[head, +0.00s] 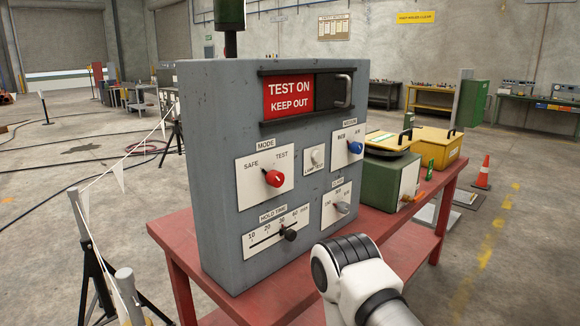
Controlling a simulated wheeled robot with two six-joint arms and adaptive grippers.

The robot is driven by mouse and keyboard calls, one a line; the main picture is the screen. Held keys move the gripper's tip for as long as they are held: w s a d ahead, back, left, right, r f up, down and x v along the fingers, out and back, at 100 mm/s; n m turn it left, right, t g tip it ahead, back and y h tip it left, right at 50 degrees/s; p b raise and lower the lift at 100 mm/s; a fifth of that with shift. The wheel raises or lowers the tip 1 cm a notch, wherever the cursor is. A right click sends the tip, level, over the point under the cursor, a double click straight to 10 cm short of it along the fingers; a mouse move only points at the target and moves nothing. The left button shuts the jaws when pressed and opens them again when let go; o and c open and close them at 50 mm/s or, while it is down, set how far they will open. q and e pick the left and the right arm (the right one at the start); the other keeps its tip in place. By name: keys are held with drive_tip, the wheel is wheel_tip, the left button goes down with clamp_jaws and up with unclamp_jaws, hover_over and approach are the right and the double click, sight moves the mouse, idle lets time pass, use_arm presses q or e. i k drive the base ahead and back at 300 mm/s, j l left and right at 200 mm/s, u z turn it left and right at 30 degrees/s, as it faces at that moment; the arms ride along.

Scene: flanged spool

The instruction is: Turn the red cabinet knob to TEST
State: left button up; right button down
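The red knob (274,178) sits on the white MODE plate (252,190) on the front of the grey cabinet (207,150). SAFE is printed at the plate's upper left and TEST at its upper right. A small pale mark on the knob appears to face up and left, toward SAFE, but it is tiny. One white and black link of my arm comes in from the bottom right, in front of the table and apart from the knob. Neither of my grippers shows.
A HOLD TIME slider (289,234), a blue knob (355,147), a grey knob (343,207) and a lamp-test button (317,157) surround the MODE plate. A red TEST ON sign (289,97) is above. The red table (405,247) also holds a green box (378,182).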

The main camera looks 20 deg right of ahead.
sight(276, 179)
drive_tip(key=i+l, duration=0.1)
drive_tip(key=l, duration=0.75)
drive_tip(key=i+l+u, duration=0.15)
drive_tip(key=l, duration=1.65)
drive_tip(key=i+u, duration=0.05)
drive_tip(key=i, duration=0.05)
